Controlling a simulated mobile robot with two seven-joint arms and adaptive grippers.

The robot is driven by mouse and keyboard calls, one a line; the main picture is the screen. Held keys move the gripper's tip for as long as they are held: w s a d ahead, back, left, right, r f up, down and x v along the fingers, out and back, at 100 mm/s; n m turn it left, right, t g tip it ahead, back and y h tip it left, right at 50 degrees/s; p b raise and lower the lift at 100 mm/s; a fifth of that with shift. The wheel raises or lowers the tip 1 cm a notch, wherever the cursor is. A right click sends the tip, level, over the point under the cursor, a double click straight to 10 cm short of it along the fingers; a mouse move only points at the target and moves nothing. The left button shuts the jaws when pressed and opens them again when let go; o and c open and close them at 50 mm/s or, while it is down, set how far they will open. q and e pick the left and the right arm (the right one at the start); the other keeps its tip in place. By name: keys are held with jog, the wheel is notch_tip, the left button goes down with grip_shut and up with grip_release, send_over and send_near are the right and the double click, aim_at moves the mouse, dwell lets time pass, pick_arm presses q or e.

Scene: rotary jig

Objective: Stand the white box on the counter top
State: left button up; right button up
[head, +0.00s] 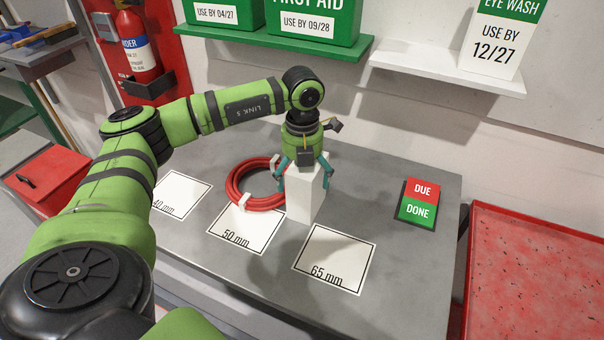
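The white box (303,197) is upright over the grey counter top (385,170), just right of the red hose coil and behind the 65 mm card. My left gripper (305,168) points down over the box from above, with its teal fingers against two opposite sides of the box's upper part. It looks shut on the box. The box's base is at or very close to the counter surface; I cannot tell if it touches. My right gripper is not in view.
A red hose coil (235,187) lies close left of the box. Cards marked 40 mm (183,192), 50 mm (255,225) and 65 mm (340,255) lie in front. A DUE/DONE sign (418,203) is at the right. Shelves with green boxes (315,22) and an eye wash box (494,45) hang behind.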

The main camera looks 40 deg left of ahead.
pick_arm(q)
jog(key=shift+r, duration=0.25)
jog(key=shift+w+r, duration=0.1)
jog(key=shift+r, duration=0.2)
notch_tip(320, 180, up, 11)
jog(key=shift+f+b, duration=0.2)
jog(key=shift+b, duration=0.9)
jog(key=shift+r, duration=0.35)
